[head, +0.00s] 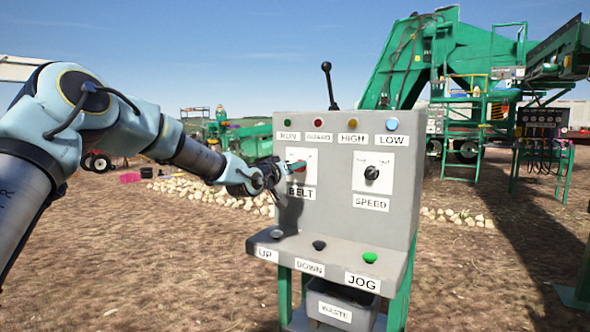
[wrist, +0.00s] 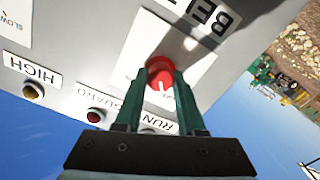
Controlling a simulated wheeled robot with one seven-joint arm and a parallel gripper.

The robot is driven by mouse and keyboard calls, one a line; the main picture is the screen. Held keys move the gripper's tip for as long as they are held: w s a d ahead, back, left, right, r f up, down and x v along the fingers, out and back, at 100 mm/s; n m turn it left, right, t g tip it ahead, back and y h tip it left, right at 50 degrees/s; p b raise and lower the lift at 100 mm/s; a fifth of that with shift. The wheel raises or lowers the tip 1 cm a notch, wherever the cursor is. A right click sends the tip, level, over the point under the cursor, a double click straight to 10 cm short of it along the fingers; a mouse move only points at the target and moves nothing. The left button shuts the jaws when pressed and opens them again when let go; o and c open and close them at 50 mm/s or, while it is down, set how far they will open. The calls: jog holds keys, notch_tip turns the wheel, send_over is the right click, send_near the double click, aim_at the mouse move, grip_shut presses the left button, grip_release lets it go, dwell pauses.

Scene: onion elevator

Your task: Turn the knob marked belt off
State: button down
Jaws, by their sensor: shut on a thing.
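The control panel (head: 336,225) is a grey box on green legs. Its red belt knob (wrist: 160,72) sits on a white plate above the BELT label (head: 301,193). A white line on the knob's face points toward my gripper in the wrist view. My gripper (wrist: 162,84) has its two green fingers on either side of the red knob, shut on it. In the head view my gripper (head: 290,168) reaches the panel from the left and hides most of the knob. The plate's printed position marks are mostly hidden or too small to read.
The black speed knob (head: 371,173) is right of the belt knob. A black lever (head: 329,85) rises from the panel top. UP, DOWN and JOG buttons (head: 370,257) sit on the lower ledge, above a waste bin (head: 342,305). Green machinery (head: 425,60) stands behind.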

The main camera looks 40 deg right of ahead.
jog(key=shift+f+n, duration=0.15)
jog(key=shift+n, duration=0.55)
jog(key=c, duration=0.5)
grip_release()
jog(key=b+v, duration=0.1)
jog(key=v, duration=1)
jog(key=shift+b, duration=0.35)
